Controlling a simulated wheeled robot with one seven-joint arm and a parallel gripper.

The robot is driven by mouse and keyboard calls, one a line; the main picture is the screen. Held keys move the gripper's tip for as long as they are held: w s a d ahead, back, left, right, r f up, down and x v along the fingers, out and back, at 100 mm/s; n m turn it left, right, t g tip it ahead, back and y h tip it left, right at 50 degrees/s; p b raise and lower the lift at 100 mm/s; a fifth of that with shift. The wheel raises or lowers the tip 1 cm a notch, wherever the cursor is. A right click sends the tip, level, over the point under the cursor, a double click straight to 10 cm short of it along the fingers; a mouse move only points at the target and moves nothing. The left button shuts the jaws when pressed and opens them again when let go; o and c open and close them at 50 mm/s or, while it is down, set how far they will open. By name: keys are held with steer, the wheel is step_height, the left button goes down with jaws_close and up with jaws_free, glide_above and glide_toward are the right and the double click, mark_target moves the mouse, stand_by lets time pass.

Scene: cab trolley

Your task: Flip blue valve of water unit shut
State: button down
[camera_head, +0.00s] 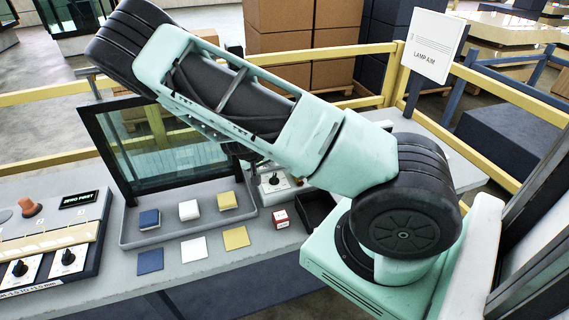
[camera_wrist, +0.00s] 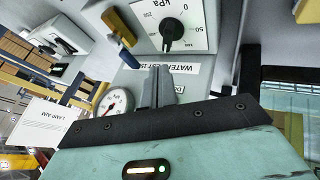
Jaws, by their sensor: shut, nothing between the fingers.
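In the wrist view my gripper (camera_wrist: 159,80) is shut and empty, its fingers pointing up the picture. Just above the fingertips is a pale panel with a label reading WATER (camera_wrist: 165,68), partly covered by the fingers. A tan-yellow bar with a dark blue part (camera_wrist: 125,43) at its lower end sits on the panel, up and left of the fingertips, and appears apart from them. The blue part looks like the valve's handle, but its exact position is hard to tell. In the head view my arm hides my gripper, and I cannot make out the water unit.
A kPa dial (camera_wrist: 172,32) is above the fingers and a round gauge (camera_wrist: 115,103) left of them.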

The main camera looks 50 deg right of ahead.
steer(key=x, duration=0.3)
steer(key=shift+s+d+p, duration=0.5)
steer(key=shift+d+p, duration=0.05)
steer(key=shift+d, duration=0.3)
steer(key=shift+s+d+f+p, duration=0.1)
steer(key=shift+s+d+p, duration=0.35)
steer(key=shift+d, duration=0.45)
steer(key=shift+d+b, duration=0.65)
steer(key=shift+d, duration=0.15)
steer(key=shift+d+b, duration=0.6)
steer(key=shift+b, duration=0.15)
steer(key=shift+s+d, duration=0.1)
steer(key=shift+d, duration=0.1)
